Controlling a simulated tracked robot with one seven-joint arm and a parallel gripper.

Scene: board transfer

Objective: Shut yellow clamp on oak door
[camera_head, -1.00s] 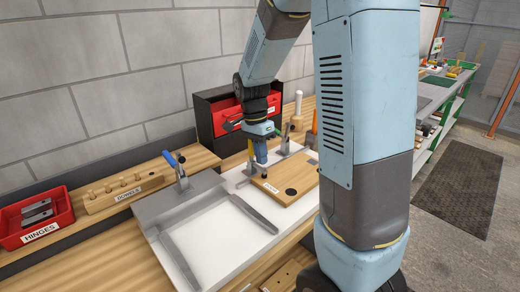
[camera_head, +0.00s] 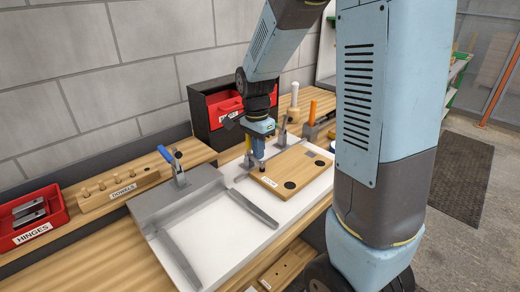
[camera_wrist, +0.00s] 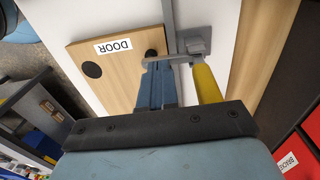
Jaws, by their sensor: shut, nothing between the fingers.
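The oak door (camera_head: 293,168) is a flat wooden board with a DOOR label and dark round spots. It lies on the white work surface, and its labelled end shows in the wrist view (camera_wrist: 125,72). The yellow clamp (camera_wrist: 207,85) stands at the door's edge on a grey plate. Its metal bar reaches toward the door beside my fingers; I cannot tell whether it presses on the door. My gripper (camera_wrist: 155,88) is shut and empty, right beside the yellow handle. In the head view my gripper (camera_head: 259,152) is just right of the yellow handle (camera_head: 248,148).
A blue-handled clamp (camera_head: 173,161) stands at the grey fixture's corner (camera_head: 150,205). A red HINGES bin (camera_head: 32,218) and a DOWELS block (camera_head: 120,191) lie left. A black box with red drawers (camera_head: 215,105) stands behind.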

